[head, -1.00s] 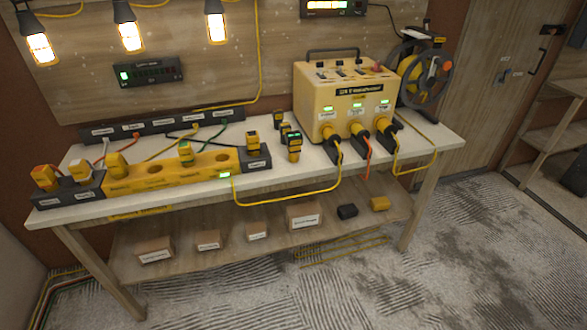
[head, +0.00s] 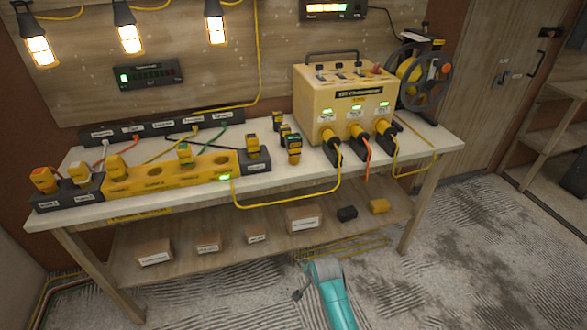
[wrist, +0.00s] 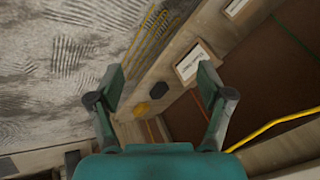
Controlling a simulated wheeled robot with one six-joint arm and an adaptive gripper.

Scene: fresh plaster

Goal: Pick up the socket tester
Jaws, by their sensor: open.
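Several small yellow-and-black handheld devices stand on the white bench top in the head view. The nearest of the middle group, with a lit green display, looks like a socket tester (head: 293,148); the pictures do not confirm which one is meant. Similar yellow units sit in the dark holders and the long yellow block on the left. My gripper (wrist: 160,78) is open and empty in the wrist view. Its fingers are spread over the lower shelf area, apart from everything. No socket tester is recognisable in the wrist view.
A large yellow power box (head: 345,105) with plugged cables stands right of the testers, before a cable reel (head: 420,75). A yellow cable (head: 290,205) loops over the bench's front edge. Labelled boxes (head: 304,219), a black block (head: 347,213) and a yellow block (head: 379,206) lie on the lower shelf.

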